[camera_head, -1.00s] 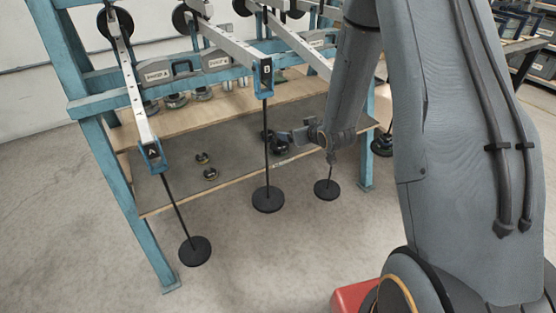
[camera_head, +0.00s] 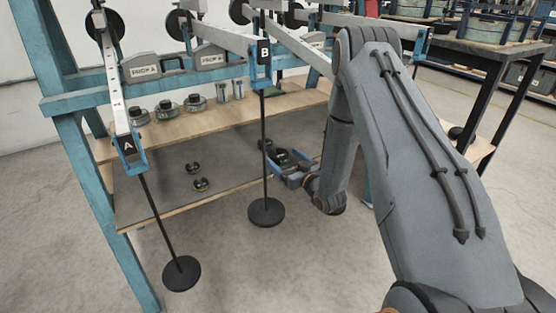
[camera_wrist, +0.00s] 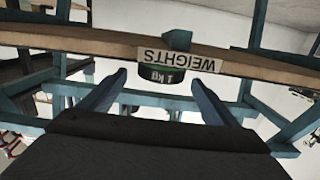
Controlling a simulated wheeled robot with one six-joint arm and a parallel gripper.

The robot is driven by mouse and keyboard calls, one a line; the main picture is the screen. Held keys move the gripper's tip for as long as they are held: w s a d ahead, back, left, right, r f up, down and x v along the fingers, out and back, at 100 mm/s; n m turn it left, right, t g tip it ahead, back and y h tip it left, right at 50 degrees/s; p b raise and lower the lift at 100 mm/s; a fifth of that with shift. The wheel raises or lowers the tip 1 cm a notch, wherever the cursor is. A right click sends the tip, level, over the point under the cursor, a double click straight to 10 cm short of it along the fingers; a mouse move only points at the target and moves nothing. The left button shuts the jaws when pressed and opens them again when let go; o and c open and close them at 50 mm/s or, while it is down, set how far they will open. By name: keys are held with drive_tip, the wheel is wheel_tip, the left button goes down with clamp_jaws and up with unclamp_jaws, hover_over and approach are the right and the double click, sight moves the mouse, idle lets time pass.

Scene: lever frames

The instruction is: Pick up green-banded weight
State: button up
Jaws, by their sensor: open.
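A dark weight (camera_wrist: 163,74) marked "1 KG", with a green band, shows upside down in the wrist view. It is partly hidden behind the "WEIGHTS" label (camera_wrist: 180,60) on the shelf edge. In the wrist view, the two fingers of my gripper (camera_wrist: 155,86) are spread apart, with the weight between their tips in the picture and no contact visible. In the head view, my gripper (camera_head: 286,172) is at the front edge of the lower shelf, close to dark weights (camera_head: 282,156). The green band cannot be made out there.
Two small dark weights (camera_head: 197,176) sit on the grey mat (camera_head: 150,195). Several weights (camera_head: 166,108) stand on the upper wooden shelf (camera_head: 185,125). Levers A (camera_head: 128,145) and B (camera_head: 263,55) carry hanging rods; rod B's disc (camera_head: 266,212) hangs left of my gripper.

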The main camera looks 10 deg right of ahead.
sight(279, 153)
drive_tip(key=b+x, duration=0.1)
drive_tip(key=x, duration=0.3)
drive_tip(key=shift+w+a+f, duration=0.1)
drive_tip(key=shift+a, duration=0.05)
drive_tip(key=shift+c, duration=0.2)
drive_tip(key=c, duration=1.4)
drive_tip(key=shift+c, duration=1.4)
wheel_tip(279, 153, up, 13)
drive_tip(key=p, duration=0.4)
